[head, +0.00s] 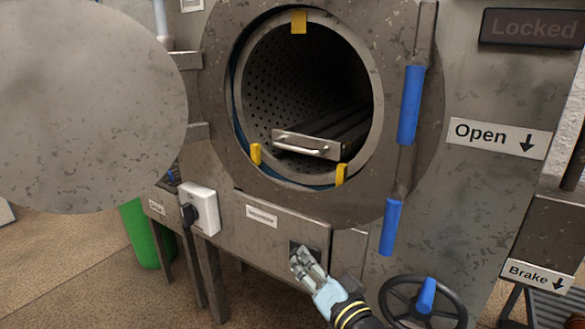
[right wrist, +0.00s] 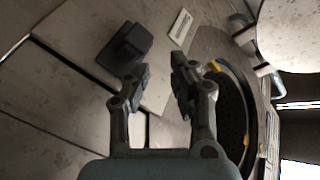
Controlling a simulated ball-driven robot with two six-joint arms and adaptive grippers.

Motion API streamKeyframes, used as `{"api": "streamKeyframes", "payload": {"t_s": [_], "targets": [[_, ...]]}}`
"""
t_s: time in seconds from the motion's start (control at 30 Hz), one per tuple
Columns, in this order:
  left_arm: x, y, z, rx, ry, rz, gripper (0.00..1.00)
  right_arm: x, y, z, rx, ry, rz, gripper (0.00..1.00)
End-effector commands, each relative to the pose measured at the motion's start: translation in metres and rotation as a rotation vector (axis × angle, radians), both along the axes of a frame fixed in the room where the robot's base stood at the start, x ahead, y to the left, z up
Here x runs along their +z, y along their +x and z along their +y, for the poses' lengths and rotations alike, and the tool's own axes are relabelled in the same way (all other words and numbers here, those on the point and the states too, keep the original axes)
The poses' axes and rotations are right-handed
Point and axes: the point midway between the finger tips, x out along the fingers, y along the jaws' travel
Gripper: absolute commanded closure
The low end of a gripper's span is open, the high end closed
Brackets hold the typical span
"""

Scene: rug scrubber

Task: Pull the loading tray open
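The loading tray (head: 338,131) is a grey metal tray inside the round drum opening, with its front end near the rim. Its bar handle (head: 300,144) faces out at the front of the tray. My right gripper (head: 306,261) is below the opening, in front of the lower panel, well apart from the tray handle. In the right wrist view my right gripper (right wrist: 160,80) has its two fingers spread with nothing between them. A dark block-shaped knob (right wrist: 125,47) on the panel lies just beyond the fingertips. The tray cannot be made out in that view. My left gripper is not in view.
The round door (head: 90,105) stands swung open at the left. Yellow clips (head: 341,174) sit on the opening's rim. A blue-gripped vertical bar (head: 411,105) is right of it. A handwheel (head: 425,303) is at lower right, a switch box (head: 200,208) at lower left.

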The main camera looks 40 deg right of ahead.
Motion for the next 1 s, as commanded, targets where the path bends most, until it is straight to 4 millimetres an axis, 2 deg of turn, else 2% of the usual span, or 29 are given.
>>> {"api": "streamKeyframes", "payload": {"t_s": [0.03, 0.1, 0.13, 0.2, 0.3, 0.47, 0.8, 1.0], "targets": [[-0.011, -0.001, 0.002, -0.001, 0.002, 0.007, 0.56, 0.033, 0.012, -0.003, -0.022, 0.063, -0.125, 0.77], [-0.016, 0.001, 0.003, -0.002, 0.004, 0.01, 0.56, 0.083, 0.02, -0.009, -0.046, 0.148, -0.282, 0.77], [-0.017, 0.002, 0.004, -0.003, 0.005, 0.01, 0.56, 0.101, 0.021, -0.01, -0.053, 0.178, -0.336, 0.77], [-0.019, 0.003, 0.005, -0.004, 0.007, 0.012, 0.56, 0.13, 0.021, -0.014, -0.063, 0.232, -0.429, 0.77], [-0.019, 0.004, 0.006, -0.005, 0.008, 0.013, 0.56, 0.153, 0.024, -0.018, -0.068, 0.267, -0.493, 0.77], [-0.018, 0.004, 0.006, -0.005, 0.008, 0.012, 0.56, 0.168, 0.044, -0.025, -0.068, 0.273, -0.507, 0.77], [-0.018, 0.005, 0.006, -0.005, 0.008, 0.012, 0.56, 0.19, 0.1, -0.041, -0.068, 0.27, -0.501, 0.77], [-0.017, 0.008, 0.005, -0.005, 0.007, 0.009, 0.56, 0.196, 0.115, -0.045, -0.068, 0.271, -0.499, 0.77]]}}
